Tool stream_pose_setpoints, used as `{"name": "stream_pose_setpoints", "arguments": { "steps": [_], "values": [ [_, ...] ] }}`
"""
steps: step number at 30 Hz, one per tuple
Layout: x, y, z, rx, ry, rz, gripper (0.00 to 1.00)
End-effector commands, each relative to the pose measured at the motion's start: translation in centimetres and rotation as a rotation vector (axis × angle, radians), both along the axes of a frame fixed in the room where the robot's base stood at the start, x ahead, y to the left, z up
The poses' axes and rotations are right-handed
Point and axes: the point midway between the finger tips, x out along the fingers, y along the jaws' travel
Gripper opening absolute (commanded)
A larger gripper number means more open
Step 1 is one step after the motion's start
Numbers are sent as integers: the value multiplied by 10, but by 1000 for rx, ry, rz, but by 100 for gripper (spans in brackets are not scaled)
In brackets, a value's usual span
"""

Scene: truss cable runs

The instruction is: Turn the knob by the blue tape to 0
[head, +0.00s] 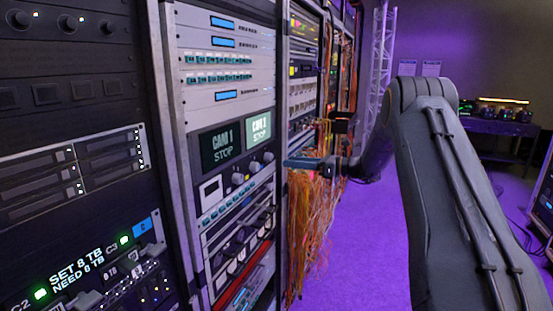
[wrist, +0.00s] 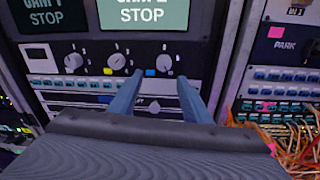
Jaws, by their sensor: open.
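In the wrist view, a row of white-grey knobs sits under two screens reading STOP. The right knob (wrist: 164,62) has a small blue tape (wrist: 150,73) at its lower left. A middle knob (wrist: 117,62) and a left knob (wrist: 74,62) sit further left. My gripper (wrist: 160,79) is open, its two blue-grey fingers apart and pointing at the panel just below the right knob. Nothing is between them. The knob's pointer and scale are too small to read. In the head view my gripper (head: 290,163) is at the rack's right edge, near the right knob (head: 268,157).
A row of teal buttons (wrist: 78,84) and a yellow tape (wrist: 104,99) lie below the knobs. Orange cables (head: 312,225) hang to the right of the rack. The purple floor (head: 355,250) behind my arm is open.

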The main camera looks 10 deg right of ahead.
Motion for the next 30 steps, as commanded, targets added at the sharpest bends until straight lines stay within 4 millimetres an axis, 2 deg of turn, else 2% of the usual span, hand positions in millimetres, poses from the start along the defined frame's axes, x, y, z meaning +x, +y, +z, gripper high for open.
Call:
{"name": "stream_pose_setpoints", "arguments": {
  "steps": [2,5,13,19,30],
  "values": [
    [5,-5,4,31,-6,-10,44],
    [11,0,6,45,-5,-12,44],
    [32,36,7,41,-6,-10,44],
    [44,53,7,40,-7,-12,44],
    [48,58,5,39,-6,-14,44]
  ]
}}
